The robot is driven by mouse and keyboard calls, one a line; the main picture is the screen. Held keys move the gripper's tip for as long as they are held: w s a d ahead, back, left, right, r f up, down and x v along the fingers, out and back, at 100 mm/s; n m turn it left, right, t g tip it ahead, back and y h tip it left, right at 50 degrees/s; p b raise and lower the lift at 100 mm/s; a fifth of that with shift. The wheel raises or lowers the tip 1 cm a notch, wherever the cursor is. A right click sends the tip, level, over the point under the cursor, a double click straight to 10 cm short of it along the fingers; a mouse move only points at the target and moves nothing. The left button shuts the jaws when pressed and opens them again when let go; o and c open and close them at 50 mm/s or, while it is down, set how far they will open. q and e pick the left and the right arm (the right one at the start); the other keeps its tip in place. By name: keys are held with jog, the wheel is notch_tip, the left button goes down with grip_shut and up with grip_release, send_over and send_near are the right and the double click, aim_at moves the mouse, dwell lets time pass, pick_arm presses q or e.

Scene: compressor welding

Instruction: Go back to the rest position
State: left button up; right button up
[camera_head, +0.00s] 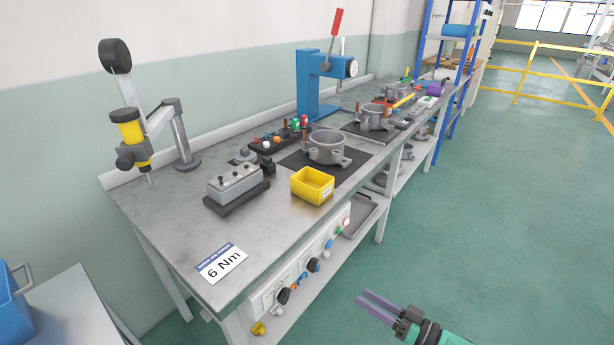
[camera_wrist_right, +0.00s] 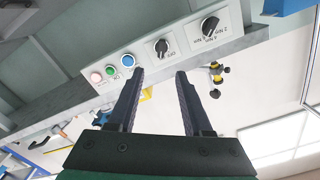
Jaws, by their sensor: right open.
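My right gripper (camera_head: 377,306) shows at the bottom right of the head view, over the green floor and in front of the workbench (camera_head: 226,222). It is apart from the bench. In the right wrist view my right gripper (camera_wrist_right: 160,75) has its two dark fingers spread, with nothing between them. Beyond the fingers, that view shows the control panel (camera_wrist_right: 165,50) with knobs and coloured buttons. My left gripper is in neither view.
On the bench stand a yellow bin (camera_head: 312,186), a grey metal housing (camera_head: 326,148), a blue press (camera_head: 312,85), a grey block fixture (camera_head: 236,183) and a yellow tool on an arm (camera_head: 128,130). A "6 Nm" card (camera_head: 221,263) lies near the front corner. The floor (camera_head: 480,210) at right is clear.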

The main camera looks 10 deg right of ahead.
jog(key=s+d+f+m+g+h+p, duration=0.1)
jog(key=d+f+h, duration=0.2)
jog(key=f, duration=0.4)
jog(key=s+d+f+g+h, duration=0.1)
jog(key=d+f+h, duration=0.3)
jog(key=f, duration=0.3)
jog(key=s+d+f+g+h+p, duration=0.1)
jog(key=s+d+f+g+h, duration=0.2)
jog(key=s+f, duration=0.75)
jog(key=s+a+f+g, duration=0.4)
jog(key=s+f, duration=0.1)
jog(key=s, duration=0.4)
jog(key=s+a+f+n+g+h+p, duration=0.1)
jog(key=s+a+f+g, duration=0.3)
jog(key=s, duration=0.5)
jog(key=shift+s+f+n, duration=0.3)
jog(key=shift+s+f, duration=0.05)
jog(key=shift+f, duration=0.6)
